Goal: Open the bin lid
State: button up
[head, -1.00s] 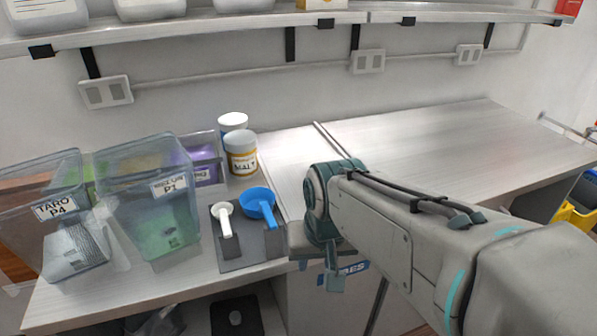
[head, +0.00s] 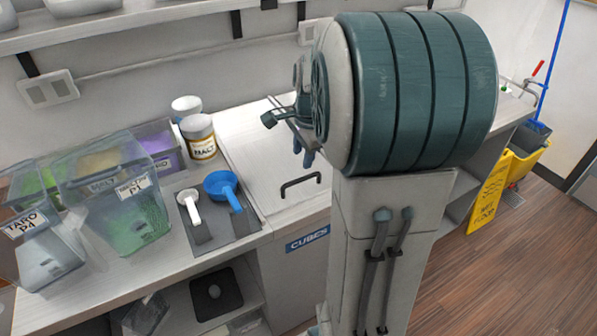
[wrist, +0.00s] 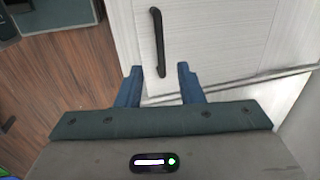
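The pale bin lid (head: 250,160) is closed, flush with the counter, above a front labelled CUBES (head: 307,240). Its black bar handle (head: 300,184) is near the front edge. My gripper (head: 305,158) is partly hidden behind my arm, above the lid and behind the handle in the head view. In the wrist view my gripper (wrist: 160,70) is open, with two blue fingers apart. The handle (wrist: 157,40) runs away from the gap between the fingertips, across the lid (wrist: 220,40). I see no grip on it; the height gap is unclear.
Left of the lid are a blue scoop (head: 221,184) and white scoop (head: 189,205) on a dark mat, a MALT jar (head: 199,137) and clear containers (head: 120,200). A shelf (head: 130,22) overhangs the back. A yellow bucket (head: 530,160) stands right.

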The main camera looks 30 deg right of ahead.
aim_at(299, 179)
jog(key=f, duration=0.3)
jog(key=w+f, duration=0.1)
jog(key=f, duration=0.5)
jog(key=shift+w+p, duration=0.35)
jog(key=shift+r, duration=0.1)
grip_shut()
